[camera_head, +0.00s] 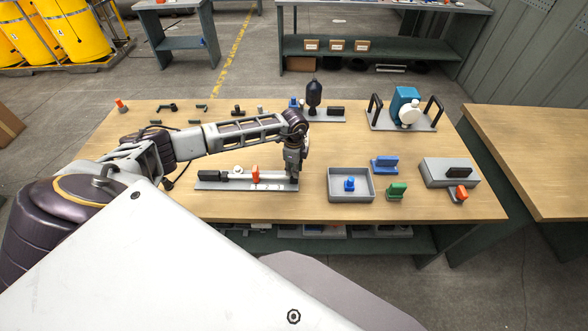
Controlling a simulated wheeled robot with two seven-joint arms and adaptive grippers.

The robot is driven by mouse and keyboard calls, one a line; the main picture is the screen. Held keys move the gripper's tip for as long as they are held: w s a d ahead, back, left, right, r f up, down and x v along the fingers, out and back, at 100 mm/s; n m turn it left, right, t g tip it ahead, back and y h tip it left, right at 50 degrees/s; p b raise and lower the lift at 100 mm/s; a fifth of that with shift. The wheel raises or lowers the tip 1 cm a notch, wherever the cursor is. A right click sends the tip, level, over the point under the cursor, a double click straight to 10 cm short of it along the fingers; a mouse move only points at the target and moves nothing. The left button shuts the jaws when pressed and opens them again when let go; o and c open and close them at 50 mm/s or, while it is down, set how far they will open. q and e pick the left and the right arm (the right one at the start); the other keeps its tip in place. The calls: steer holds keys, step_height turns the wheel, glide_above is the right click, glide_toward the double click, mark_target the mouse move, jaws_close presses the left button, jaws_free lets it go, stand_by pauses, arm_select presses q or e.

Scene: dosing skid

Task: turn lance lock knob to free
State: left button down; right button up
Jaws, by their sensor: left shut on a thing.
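A grey plate (225,186) lies near the front of the wooden table, left of centre. It carries a black block (210,176), a small white round part (238,171) and an upright orange part (255,174). My left gripper (292,176) points down over the right end of this plate. It is shut on a small part there, which looks to be the lance lock knob. The fingers hide that part, so its turned position cannot be told. My right gripper is not in view.
Right of the gripper stand a grey tray (330,189) with a blue part (350,184), a green part (396,191), a blue block (384,165) and a grey box (438,176). Behind are a dark bottle (313,93) and a blue pump (404,104). My left arm spans the table's left half.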

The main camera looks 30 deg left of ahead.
arm_select(q)
steer(key=m+b, duration=0.1)
steer(key=m, duration=0.4)
steer(key=shift+b, duration=0.3)
steer(key=m+b, duration=0.1)
steer(key=m, duration=0.3)
steer(key=shift+m+b, duration=0.3)
steer(key=shift+b, duration=0.05)
steer(key=shift+m+b, duration=0.3)
steer(key=shift+m, duration=0.4)
steer(key=shift+m+b, duration=0.5)
steer(key=shift+m, duration=0.7)
steer(key=shift+m+b, duration=0.55)
steer(key=shift+m, duration=1.15)
steer(key=c, duration=1.6)
jaws_free()
steer(key=shift+o, duration=2.2)
steer(key=shift+r, duration=0.7)
step_height(320, 180, up, 11)
steer(key=shift+f, duration=0.2)
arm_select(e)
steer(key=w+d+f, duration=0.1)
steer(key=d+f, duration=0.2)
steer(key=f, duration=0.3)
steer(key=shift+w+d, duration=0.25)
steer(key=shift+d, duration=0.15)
